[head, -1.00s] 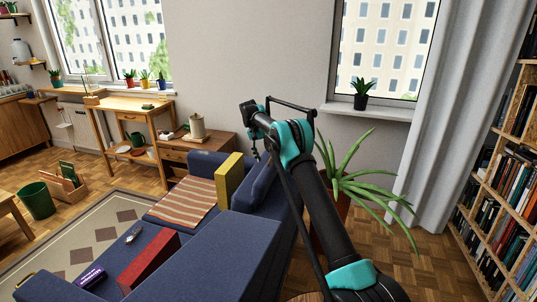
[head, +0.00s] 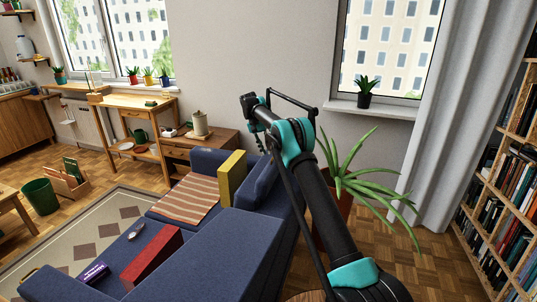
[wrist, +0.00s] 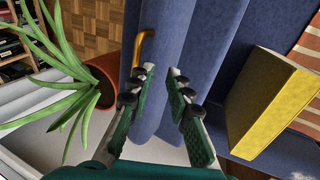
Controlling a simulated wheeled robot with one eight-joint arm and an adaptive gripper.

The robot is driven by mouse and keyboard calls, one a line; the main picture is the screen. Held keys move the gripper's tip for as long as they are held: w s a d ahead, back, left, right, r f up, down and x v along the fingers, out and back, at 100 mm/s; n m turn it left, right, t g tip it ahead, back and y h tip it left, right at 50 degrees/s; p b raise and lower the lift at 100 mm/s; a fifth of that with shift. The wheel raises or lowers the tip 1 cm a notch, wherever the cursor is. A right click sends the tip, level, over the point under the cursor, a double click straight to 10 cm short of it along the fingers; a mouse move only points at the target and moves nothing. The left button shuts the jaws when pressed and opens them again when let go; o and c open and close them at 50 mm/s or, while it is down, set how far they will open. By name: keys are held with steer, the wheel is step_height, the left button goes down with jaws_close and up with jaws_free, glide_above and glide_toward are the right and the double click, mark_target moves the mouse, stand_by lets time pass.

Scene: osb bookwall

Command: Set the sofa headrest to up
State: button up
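The blue sofa (head: 215,250) stands in front of my arm in the head view, its back on the right. A blue raised cushion part, seemingly the headrest (head: 264,180), is at the far end of the back, partly hidden by my arm. In the wrist view, blue sofa panels (wrist: 215,25) lie beyond my gripper (wrist: 162,71). A curved brass-coloured handle (wrist: 145,45) stands at the edge of the blue panel, just beyond the left finger and apparently apart from it. My gripper is open, with nothing between the fingers.
A yellow block (head: 231,178) and a red block (head: 152,257) are on the sofa. A potted plant (head: 352,180) stands close to the right of my arm and beside the fingers in the wrist view (wrist: 72,75). A bookshelf (head: 500,200) is at right.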

steer(key=v, duration=0.5)
steer(key=shift+d+r, duration=0.1)
steer(key=shift+d, duration=0.25)
steer(key=shift+d, duration=0.1)
steer(key=s+d+r+n+t+y, duration=0.1)
steer(key=s+d+r, duration=0.45)
steer(key=d, duration=0.25)
steer(key=s+d+n+t+y, duration=0.1)
steer(key=s+d, duration=0.3)
steer(key=s, duration=0.4)
steer(key=s+d+t, duration=0.1)
steer(key=s+d, duration=0.3)
steer(key=s, duration=0.4)
steer(key=s+d+f, duration=0.2)
steer(key=s+f, duration=0.2)
steer(key=s, duration=0.7)
steer(key=s+d+f+n+t+y, duration=0.1)
steer(key=s+f, duration=0.3)
steer(key=s, duration=0.7)
steer(key=s+d+f+t, duration=0.1)
steer(key=s+f, duration=0.4)
steer(key=s, duration=0.7)
steer(key=shift+d+n+y, duration=0.3)
steer(key=shift+d, duration=0.5)
